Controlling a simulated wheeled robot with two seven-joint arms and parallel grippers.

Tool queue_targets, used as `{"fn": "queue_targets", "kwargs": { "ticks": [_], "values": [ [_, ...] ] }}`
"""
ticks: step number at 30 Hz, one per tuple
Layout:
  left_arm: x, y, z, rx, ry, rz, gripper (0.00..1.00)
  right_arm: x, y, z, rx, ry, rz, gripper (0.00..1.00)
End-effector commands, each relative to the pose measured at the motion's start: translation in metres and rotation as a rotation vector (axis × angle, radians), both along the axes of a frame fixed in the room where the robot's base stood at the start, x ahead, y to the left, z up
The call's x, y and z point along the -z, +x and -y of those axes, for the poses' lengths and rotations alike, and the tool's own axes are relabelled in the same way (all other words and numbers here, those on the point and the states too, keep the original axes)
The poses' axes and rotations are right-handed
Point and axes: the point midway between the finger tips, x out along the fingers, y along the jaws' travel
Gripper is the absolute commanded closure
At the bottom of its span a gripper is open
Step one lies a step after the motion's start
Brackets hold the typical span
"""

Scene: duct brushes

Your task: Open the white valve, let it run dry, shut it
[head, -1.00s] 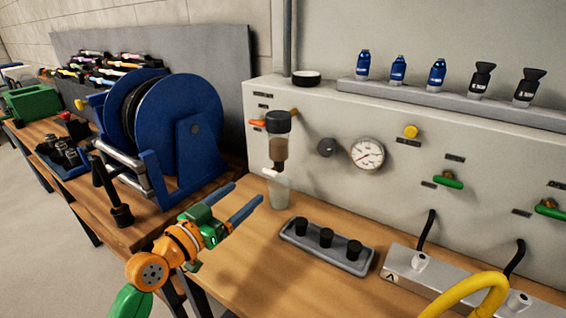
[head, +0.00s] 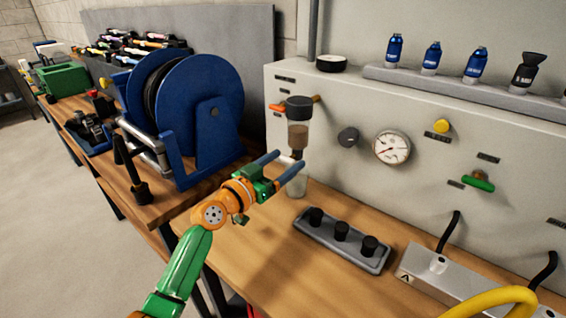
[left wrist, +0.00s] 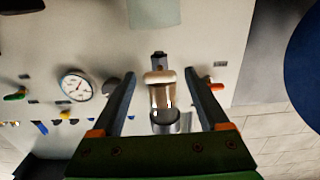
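A filter unit with a black cap (head: 299,102) and a clear bowl (head: 298,136) of brownish liquid hangs on the grey panel. The white valve (left wrist: 160,76) shows at the bowl's lower end in the left wrist view, which is upside down. In the head view my fingers mostly hide it. A clear cup (head: 297,186) stands on the bench under the bowl. My left gripper (head: 291,159) is open and empty in front of the valve. In the left wrist view its fingers (left wrist: 159,78) lie to either side of valve and bowl, with gaps. My right gripper is not in view.
An orange handle (head: 278,107) is left of the filter; a dark knob (head: 348,137) and a gauge (head: 391,148) are right. A grey tray (head: 342,245) with black knobs lies on the bench. A blue reel (head: 200,115) stands close at left.

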Motion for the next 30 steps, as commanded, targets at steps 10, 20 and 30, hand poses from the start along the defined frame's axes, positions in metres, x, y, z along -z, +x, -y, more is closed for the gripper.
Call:
{"fn": "queue_targets", "kwargs": {
  "ticks": [10, 20, 30],
  "values": [
    [0.0003, -0.0001, -0.0002, 0.0, -0.001, -0.001, 1.0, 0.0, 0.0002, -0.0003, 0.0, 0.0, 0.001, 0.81],
    [0.0006, -0.0001, -0.0003, 0.0, -0.085, -0.062, 1.0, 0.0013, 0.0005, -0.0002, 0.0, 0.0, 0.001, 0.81],
    [0.0004, -0.0001, -0.0002, 0.001, -0.29, -0.212, 1.0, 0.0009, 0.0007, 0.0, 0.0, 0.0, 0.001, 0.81]
  ]
}}
